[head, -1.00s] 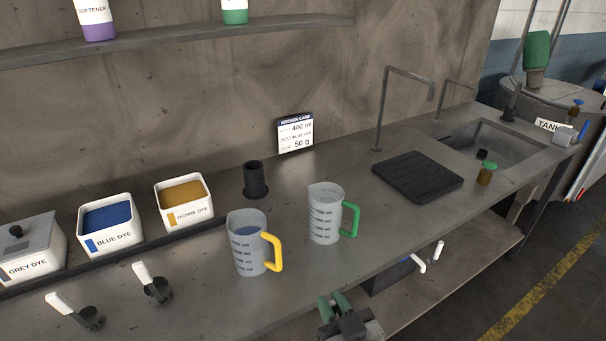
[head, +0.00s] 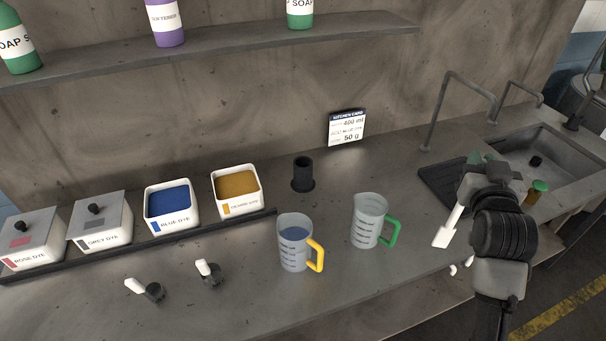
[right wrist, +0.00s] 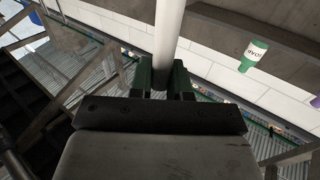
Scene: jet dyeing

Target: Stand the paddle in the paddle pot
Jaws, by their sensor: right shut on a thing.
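The paddle pot (head: 303,176) is a dark upright cylinder on a round base, standing on the counter behind the jugs; its inside is too dark to read. My right gripper (head: 480,160) is over the right part of the counter, in front of the black mat. It is shut on the white paddle (head: 447,229), whose pale flat end slants down and left in the head view. In the right wrist view the white shaft (right wrist: 169,45) stands between the green fingers (right wrist: 163,76). The paddle is well apart from the pot, to its right. My left gripper is out of view.
A yellow-handled jug (head: 294,248) with blue liquid and a green-handled jug (head: 367,226) stand in front of the pot. Dye boxes, including ochre (head: 238,205), are left. A card (head: 346,128) leans behind. The sink (head: 535,165) and a green-capped bottle (head: 537,190) are right.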

